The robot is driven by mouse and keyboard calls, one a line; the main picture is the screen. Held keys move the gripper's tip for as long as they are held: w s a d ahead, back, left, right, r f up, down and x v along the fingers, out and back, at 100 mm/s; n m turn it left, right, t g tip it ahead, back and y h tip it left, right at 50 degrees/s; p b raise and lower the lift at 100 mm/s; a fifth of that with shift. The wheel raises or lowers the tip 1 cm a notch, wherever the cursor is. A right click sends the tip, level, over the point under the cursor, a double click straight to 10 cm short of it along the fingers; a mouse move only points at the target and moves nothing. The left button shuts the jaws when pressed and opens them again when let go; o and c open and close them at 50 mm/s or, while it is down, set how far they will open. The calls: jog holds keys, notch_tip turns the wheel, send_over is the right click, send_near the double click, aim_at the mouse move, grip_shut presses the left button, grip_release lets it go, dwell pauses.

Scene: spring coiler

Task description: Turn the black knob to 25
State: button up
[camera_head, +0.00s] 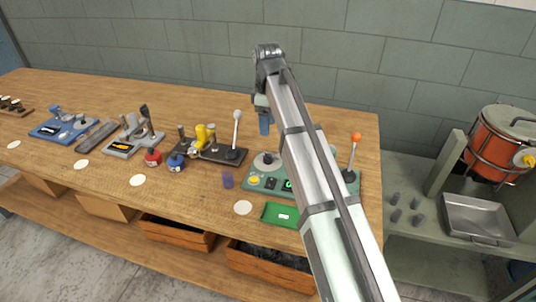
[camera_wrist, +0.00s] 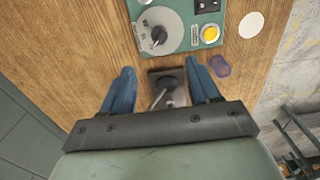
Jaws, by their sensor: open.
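The black knob (camera_wrist: 158,35) sits on a round pale dial with number marks (camera_wrist: 165,18), on a green machine (camera_wrist: 185,42) at the top of the wrist view. In the head view the green machine (camera_head: 262,187) stands near the table's right end, with its dial (camera_head: 266,160) on the left, partly covered by my arm. My gripper (camera_wrist: 162,85) is open, its two blue fingers apart and empty, on the near side of the knob in the wrist view and not touching it. In the head view my gripper (camera_head: 265,122) hangs above and behind the dial. The pointer's exact reading is too small to tell.
A lever with a dark round base (camera_wrist: 167,80) shows between my fingers; its white-topped lever (camera_head: 237,116) stands left of my gripper.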

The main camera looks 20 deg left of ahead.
aim_at(268, 154)
notch_tip(268, 154, down, 13)
jog(key=shift+f, duration=0.1)
dwell(0.5)
jog(key=c, duration=1)
